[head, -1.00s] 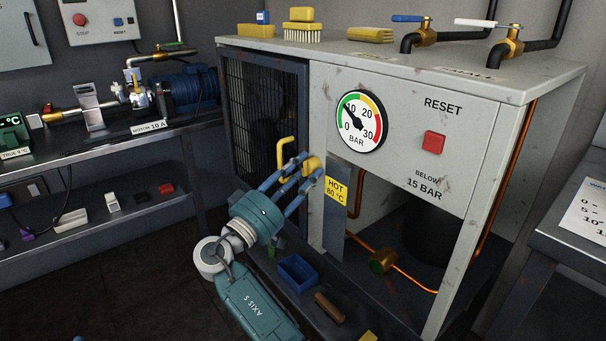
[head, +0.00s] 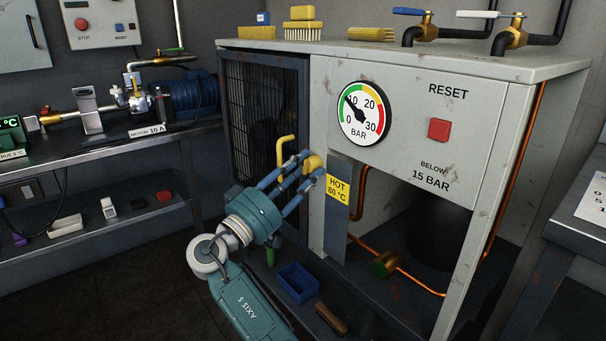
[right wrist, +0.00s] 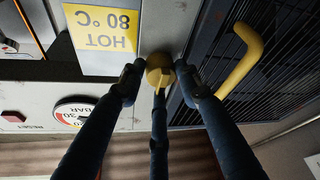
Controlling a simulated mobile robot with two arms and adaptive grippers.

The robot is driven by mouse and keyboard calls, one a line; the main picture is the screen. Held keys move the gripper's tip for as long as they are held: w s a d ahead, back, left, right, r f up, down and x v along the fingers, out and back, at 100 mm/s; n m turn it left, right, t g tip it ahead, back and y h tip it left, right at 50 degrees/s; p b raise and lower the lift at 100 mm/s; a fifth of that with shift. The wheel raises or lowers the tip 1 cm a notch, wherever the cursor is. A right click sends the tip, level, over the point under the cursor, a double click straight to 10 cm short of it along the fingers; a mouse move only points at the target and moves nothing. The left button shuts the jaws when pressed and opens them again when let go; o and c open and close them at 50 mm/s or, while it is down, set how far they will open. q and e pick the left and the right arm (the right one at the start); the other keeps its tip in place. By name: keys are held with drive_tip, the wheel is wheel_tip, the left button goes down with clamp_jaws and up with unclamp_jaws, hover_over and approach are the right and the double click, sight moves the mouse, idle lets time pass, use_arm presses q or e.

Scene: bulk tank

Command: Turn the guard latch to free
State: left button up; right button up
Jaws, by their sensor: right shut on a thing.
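The guard latch (head: 314,161) is a small yellow knob on the frame between the mesh guard (head: 262,120) and the grey panel. My right gripper (head: 309,166) reaches it from the lower left. In the right wrist view its blue fingers (right wrist: 158,80) are around the latch (right wrist: 160,62), shut on it, with one finger in the middle below. The fingers cover part of the latch, so I cannot tell its exact turn. A bent yellow handle (head: 283,150) is on the guard, left of the latch. The guard looks closed. My left gripper is not in view.
A yellow HOT 80 °C plate (head: 337,188) is right beside the latch. A pressure gauge (head: 364,113) and red reset button (head: 439,130) are on the panel. A blue bin (head: 297,283) sits on the ledge below. Copper pipe (head: 405,274) runs in the open bay.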

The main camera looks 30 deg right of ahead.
drive_tip(key=shift+d+f, duration=0.1)
drive_tip(key=shift+f, duration=0.35)
drive_tip(key=o, duration=1)
drive_tip(key=shift+o, duration=0.2)
drive_tip(key=shift+r, duration=0.2)
drive_tip(key=v, duration=1.2)
drive_tip(key=shift+w+f, duration=0.1)
drive_tip(key=shift+w, duration=0.05)
